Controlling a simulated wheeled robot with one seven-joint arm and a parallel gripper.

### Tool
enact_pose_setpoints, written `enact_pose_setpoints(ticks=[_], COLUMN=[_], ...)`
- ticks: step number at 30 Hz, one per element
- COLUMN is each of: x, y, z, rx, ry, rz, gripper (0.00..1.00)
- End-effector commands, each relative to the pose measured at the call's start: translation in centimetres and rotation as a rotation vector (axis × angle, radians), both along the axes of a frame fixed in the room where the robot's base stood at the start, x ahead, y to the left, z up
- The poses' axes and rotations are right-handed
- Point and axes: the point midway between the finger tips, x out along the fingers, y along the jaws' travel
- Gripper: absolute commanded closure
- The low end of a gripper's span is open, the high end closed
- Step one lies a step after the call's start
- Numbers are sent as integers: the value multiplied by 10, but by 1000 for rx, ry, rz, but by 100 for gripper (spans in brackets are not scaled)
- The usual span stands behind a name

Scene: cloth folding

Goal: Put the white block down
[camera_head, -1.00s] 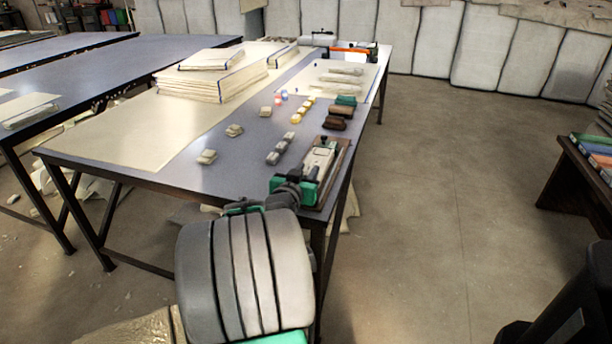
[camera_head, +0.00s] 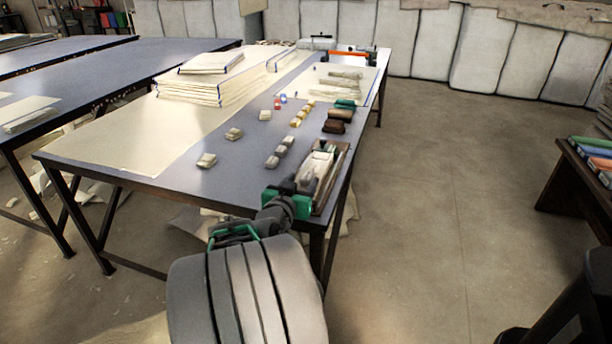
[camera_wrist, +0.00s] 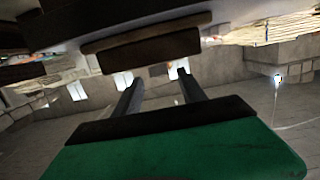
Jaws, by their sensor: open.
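A whitish block (camera_head: 315,170) lies on a brown board (camera_head: 340,163) at the near right edge of the grey table. My gripper (camera_head: 288,197), with green parts, is at the near end of this board, low by the table edge. In the wrist view my gripper (camera_wrist: 160,78) shows two dark fingers spread apart, with nothing seen between their tips. A dark brown slab (camera_wrist: 150,50) shows just above the fingers in that view; I cannot tell whether they touch it. The white block is not clearly seen in the wrist view.
A stack of cream sheets (camera_head: 205,88) is at the back left. The floor right of the table (camera_head: 440,200) is clear.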

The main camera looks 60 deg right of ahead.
Motion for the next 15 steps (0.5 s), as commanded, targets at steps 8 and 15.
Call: enact_pose_setpoints(ticks=[8, 15], x=[-8, -9], y=[65, 79], z=[11, 10], rx=[-1, 13], ry=[-1, 2], rz=[7, 8], gripper=[52, 52])
